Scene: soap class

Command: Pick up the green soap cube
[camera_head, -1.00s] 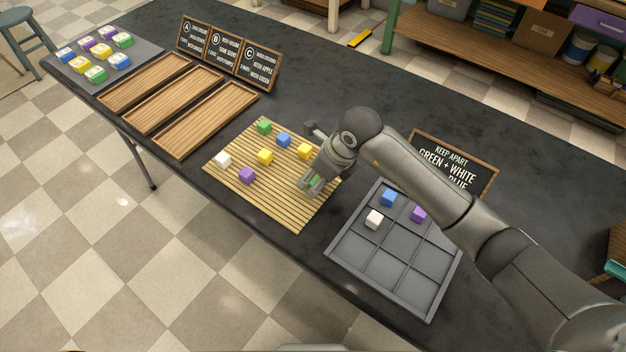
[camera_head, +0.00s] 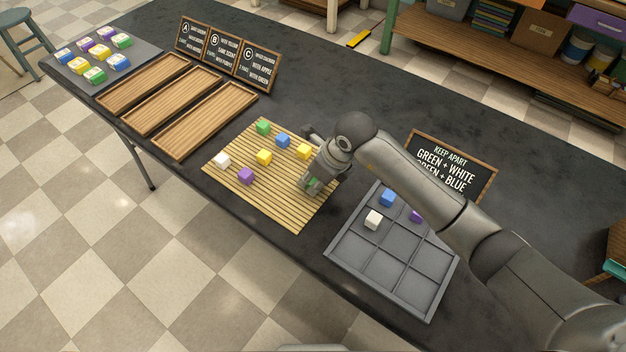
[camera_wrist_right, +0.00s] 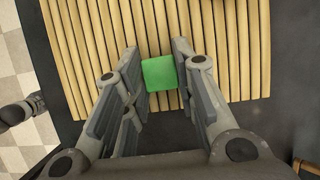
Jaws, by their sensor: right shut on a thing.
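A green soap cube (camera_wrist_right: 159,73) sits between the fingers of my right gripper (camera_wrist_right: 158,80) in the right wrist view, over the slatted bamboo mat (camera_head: 300,215). My right gripper (camera_head: 312,184) is shut on this cube near the mat's right side; in the head view the fingers mostly hide the cube. I cannot tell whether the cube touches the mat. Another green cube (camera_head: 263,127) lies at the mat's far corner. My left gripper is not in the head view.
Blue (camera_head: 283,140), yellow (camera_head: 264,157), white (camera_head: 222,160) and purple (camera_head: 246,175) cubes share the mat. A grey compartment tray (camera_head: 380,291) holds blue, white and purple cubes. A chalkboard sign (camera_head: 452,160) stands behind it. Wooden trays (camera_head: 190,146) lie empty at left.

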